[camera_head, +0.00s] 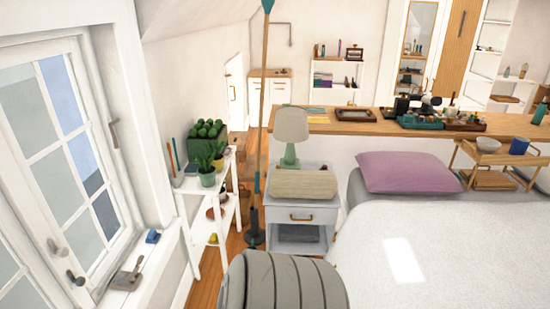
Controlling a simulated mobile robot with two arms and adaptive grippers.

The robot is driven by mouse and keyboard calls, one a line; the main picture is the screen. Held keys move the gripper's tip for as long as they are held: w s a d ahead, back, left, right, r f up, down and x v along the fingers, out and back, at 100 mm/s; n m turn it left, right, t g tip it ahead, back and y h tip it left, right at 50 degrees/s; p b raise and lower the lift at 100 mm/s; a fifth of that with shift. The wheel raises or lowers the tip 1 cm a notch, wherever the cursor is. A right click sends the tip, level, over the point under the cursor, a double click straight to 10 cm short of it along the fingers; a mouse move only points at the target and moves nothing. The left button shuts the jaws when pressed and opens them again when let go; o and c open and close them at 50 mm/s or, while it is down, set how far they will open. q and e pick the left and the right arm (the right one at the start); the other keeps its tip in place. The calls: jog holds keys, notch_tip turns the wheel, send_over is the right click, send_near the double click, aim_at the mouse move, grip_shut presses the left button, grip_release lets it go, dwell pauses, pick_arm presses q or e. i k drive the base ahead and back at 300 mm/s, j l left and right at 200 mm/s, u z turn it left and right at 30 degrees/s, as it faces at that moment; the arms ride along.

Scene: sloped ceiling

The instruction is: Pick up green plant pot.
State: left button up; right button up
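A small light green plant pot (207,179) stands on the top of a white shelf unit (228,172) beside the window. It holds a leafy plant (203,157). Neither of my grippers shows in the head view.
A nightstand (300,215) with a green-based lamp (290,150) and a folded beige textile (303,185) stands right of the shelf. A thin pole (261,110) rises between them. A grey padded seat (285,283) and a bed (430,250) fill the front. The window (65,150) is left.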

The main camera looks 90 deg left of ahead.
aim_at(206, 173)
jog(key=k+l+u, duration=0.1)
jog(key=u, duration=3.15)
jog(key=i+l+u, duration=0.1)
jog(key=i, duration=0.25)
jog(key=i+l+u, duration=0.1)
jog(key=i+l, duration=0.15)
jog(key=i, duration=0.05)
